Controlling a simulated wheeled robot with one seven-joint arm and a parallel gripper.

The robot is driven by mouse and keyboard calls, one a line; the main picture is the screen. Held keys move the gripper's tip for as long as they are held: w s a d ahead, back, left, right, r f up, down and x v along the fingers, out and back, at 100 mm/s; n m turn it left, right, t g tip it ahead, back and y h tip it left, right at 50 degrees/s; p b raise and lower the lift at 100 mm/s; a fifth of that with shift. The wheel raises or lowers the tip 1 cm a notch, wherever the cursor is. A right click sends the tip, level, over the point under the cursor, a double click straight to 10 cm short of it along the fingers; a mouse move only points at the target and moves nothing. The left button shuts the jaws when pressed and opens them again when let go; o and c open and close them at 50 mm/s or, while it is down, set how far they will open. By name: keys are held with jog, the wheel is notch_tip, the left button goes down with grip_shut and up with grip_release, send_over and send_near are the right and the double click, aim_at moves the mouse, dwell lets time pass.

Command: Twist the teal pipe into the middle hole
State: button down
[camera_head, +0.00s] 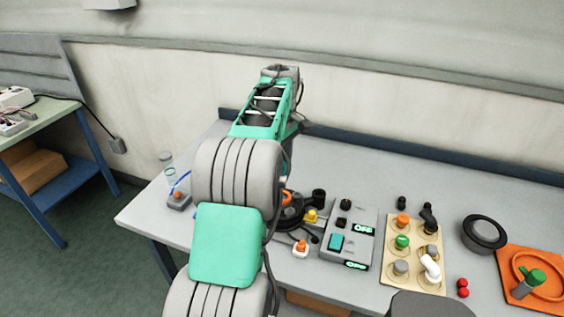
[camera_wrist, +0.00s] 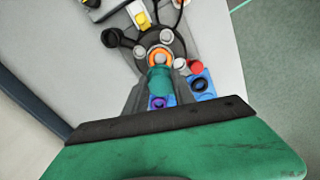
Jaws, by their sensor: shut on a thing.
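My gripper (camera_wrist: 160,84) is shut on the teal pipe (camera_wrist: 160,78), which sits between the two grey fingers in the wrist view. The pipe's far end meets an orange ring (camera_wrist: 158,55) on a round black base (camera_wrist: 152,42). Whether the pipe is inside the hole or only touching it cannot be told. Light grey round pieces stand beside the ring on the base. In the head view the black base (camera_head: 290,214) is partly covered by my arm, and my gripper and the pipe are hidden.
A grey box with green displays (camera_head: 350,235) and a beige board of coloured knobs (camera_head: 415,255) stand to the right on the grey table. Farther right are a black ring (camera_head: 484,234) and an orange tray (camera_head: 508,262). A blue block (camera_wrist: 200,86) lies close to my right finger.

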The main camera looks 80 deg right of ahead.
aim_at(284, 180)
notch_tip(284, 180, down, 5)
jog(key=b, duration=0.4)
jog(key=shift+f, duration=0.45)
jog(key=shift+s+f, duration=0.15)
jog(key=shift+f, duration=0.05)
jog(key=shift+f+b, duration=0.2)
jog(key=shift+b, duration=0.1)
dwell(0.3)
jog(key=shift+f, duration=0.35)
dwell(0.3)
jog(key=shift+f, duration=0.35)
jog(key=shift+f, duration=0.4)
dwell(0.7)
